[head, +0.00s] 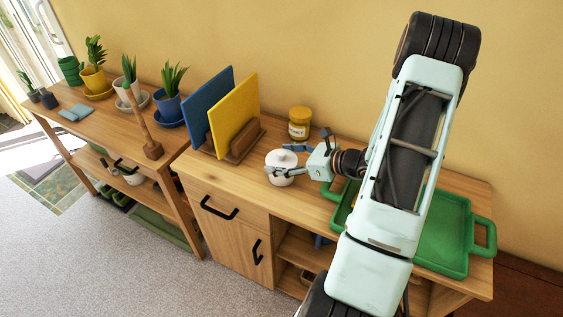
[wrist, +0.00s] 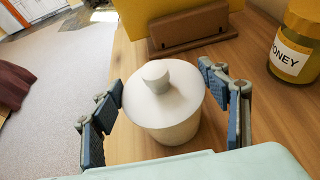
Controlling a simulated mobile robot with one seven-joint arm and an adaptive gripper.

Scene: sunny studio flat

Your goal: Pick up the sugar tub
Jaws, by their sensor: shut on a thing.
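The sugar tub (head: 281,168) is a small white pot with a knobbed lid. It stands upright on the wooden cabinet top, in front of the honey jar. In the wrist view the tub (wrist: 165,105) sits in the middle, between the two blue-padded fingers. My gripper (head: 281,161) reaches it from the right and is shut on the tub, one finger on each side. In the wrist view the gripper (wrist: 163,90) shows its left finger close against the tub wall. The tub's lower near side is partly hidden by my gripper body.
A honey jar (head: 299,123) stands just behind the tub. A wooden rack (head: 243,138) with a blue board (head: 205,100) and a yellow board (head: 236,108) is to the left. A green tray (head: 452,235) lies to the right, partly behind my arm. Potted plants stand on the left bench.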

